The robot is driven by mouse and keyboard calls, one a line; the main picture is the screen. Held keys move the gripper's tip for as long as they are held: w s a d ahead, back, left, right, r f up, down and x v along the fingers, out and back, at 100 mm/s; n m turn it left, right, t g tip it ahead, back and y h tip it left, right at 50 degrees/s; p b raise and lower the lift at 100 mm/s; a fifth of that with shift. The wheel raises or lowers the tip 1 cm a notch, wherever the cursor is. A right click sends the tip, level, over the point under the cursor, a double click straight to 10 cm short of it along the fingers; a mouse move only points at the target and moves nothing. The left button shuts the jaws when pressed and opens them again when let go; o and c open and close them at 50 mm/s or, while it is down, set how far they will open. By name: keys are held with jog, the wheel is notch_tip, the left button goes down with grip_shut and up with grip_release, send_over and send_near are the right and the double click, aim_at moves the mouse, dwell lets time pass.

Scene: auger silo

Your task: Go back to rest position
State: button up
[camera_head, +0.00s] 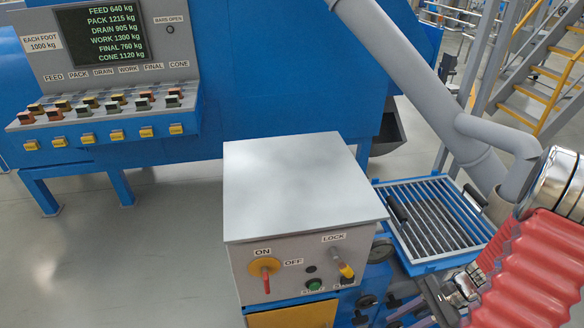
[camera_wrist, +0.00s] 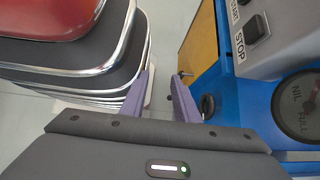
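My gripper (camera_wrist: 163,75) shows in the wrist view with its two purple fingers apart. Nothing is held between them, and pale floor shows in the gap. The fingers are beside the blue machine front (camera_wrist: 232,110), close to a small metal knob and a black knob (camera_wrist: 207,103). I cannot tell whether they touch it. In the head view my arm, with its red ribbed sleeve, reaches in from the right edge.
A blue grated hopper (camera_head: 400,245) and a grey pipe (camera_head: 425,85) stand close to my arm. Open floor (camera_head: 130,260) lies at left.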

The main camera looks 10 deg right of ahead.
jog(key=a+r+n+t+h, duration=0.1)
jog(key=a+r+n+h, duration=0.2)
jog(key=a+r+n, duration=0.3)
jog(key=a+r+n+t+h, duration=0.2)
jog(key=a+r+n, duration=0.4)
jog(key=r, duration=0.9)
jog(key=a+r+n+t+h, duration=0.2)
jog(key=a+r+n, duration=0.3)
jog(key=r, duration=0.6)
jog(key=shift+a+r+n+h, duration=0.25)
jog(key=shift+a+n+h, duration=0.15)
jog(key=shift+a+h, duration=0.55)
dwell(0.6)
